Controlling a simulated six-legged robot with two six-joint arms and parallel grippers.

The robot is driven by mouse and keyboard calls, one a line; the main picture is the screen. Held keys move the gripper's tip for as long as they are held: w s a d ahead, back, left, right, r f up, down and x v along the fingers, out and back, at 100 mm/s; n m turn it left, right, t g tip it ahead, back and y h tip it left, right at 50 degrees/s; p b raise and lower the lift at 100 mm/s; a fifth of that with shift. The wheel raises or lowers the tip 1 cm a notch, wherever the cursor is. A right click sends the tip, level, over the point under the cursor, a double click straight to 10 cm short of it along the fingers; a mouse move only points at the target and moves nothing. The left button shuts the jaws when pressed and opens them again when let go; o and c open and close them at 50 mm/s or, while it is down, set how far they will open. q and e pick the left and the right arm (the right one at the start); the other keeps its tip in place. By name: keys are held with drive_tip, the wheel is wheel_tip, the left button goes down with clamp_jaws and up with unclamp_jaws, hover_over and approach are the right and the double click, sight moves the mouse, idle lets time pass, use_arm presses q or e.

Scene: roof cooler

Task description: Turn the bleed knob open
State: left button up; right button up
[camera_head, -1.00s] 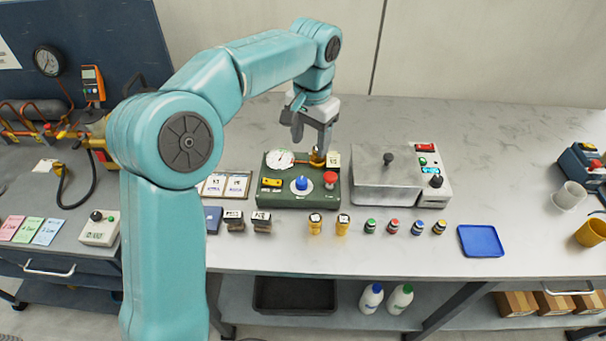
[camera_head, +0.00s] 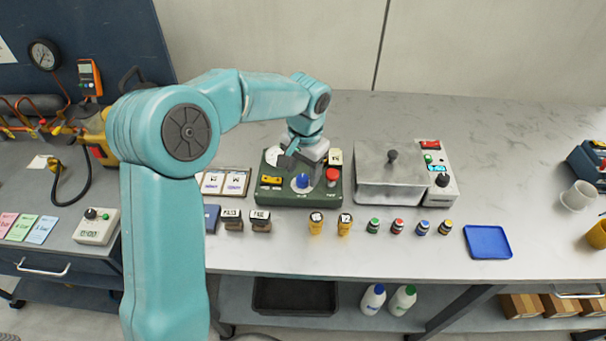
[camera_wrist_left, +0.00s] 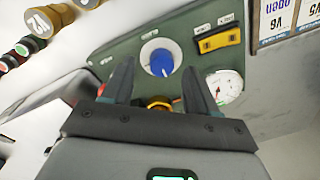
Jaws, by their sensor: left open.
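A dark green control box (camera_head: 272,198) stands on the bench. A blue knob (camera_head: 302,181) on a white dial is on its top face; its label is too small to read. My left gripper (camera_head: 296,164) is low over the box, just behind the blue knob. In the left wrist view, the open fingers (camera_wrist_left: 157,70) point toward the blue knob (camera_wrist_left: 160,63), one on each side in the picture. I cannot tell whether they touch it. My right gripper is not in view.
The box also carries a yellow switch (camera_head: 271,180), a red button (camera_head: 332,177), a gauge (camera_wrist_left: 226,85) and a brass fitting (camera_wrist_left: 158,103). A metal lidded unit (camera_head: 385,180) stands close on the right. Stamps (camera_head: 232,219) and small bottles (camera_head: 373,226) line the front.

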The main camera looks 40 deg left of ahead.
sight(302, 181)
use_arm(q)
drive_tip(key=shift+w+a+f, duration=0.15)
drive_tip(key=shift+f, duration=0.55)
drive_tip(key=shift+w+a+f, duration=0.1)
drive_tip(key=shift+f, duration=0.55)
drive_tip(key=shift+s+d+r, duration=0.15)
drive_tip(key=shift+s, duration=0.05)
drive_tip(key=shift+w, duration=0.1)
drive_tip(key=c, duration=1)
drive_tip(key=shift+c, duration=0.2)
